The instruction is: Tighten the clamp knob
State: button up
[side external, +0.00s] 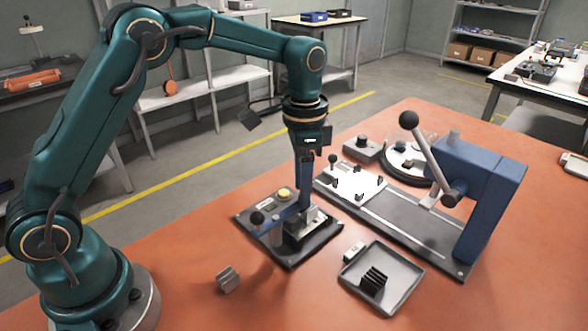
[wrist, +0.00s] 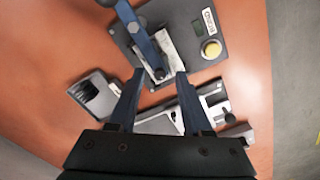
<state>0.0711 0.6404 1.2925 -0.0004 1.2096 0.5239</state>
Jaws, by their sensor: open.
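The clamp station is a dark plate (side external: 250,226) with a yellow button (side external: 284,194), a small display and a metal block (side external: 309,222). A blue clamp arm (side external: 278,221) crosses it, with a black ball knob (side external: 257,218) near its left end. In the wrist view the blue arm (wrist: 143,38) runs down from the top edge to between my fingertips, beside the metal block (wrist: 178,47); the ball knob is mostly out of that view. My gripper (side external: 306,203) points down above the block, open; its fingers (wrist: 160,74) show apart. I cannot tell whether they touch anything.
A grey tray (side external: 408,287) with dark upright plates stands at the front right. A blue press (side external: 485,185) with a ball-ended lever stands at the right on a long base. A small grey part (side external: 228,280) lies at the front. The orange table is clear at the left front.

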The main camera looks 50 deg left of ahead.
jog(key=shift+r, duration=2.5)
jog(key=shift+r, duration=0.2)
jog(key=s+a+r+n+t, duration=0.2)
jog(key=s+r+t, duration=0.2)
jog(key=s+r, duration=0.5)
jog(key=s+f+n+t, duration=0.1)
jog(key=s+f+n, duration=0.3)
jog(key=s+f, duration=0.3)
jog(key=shift+s+a+n+t, duration=0.3)
jog(key=shift+s+n, duration=0.1)
jog(key=shift+s, duration=0.7)
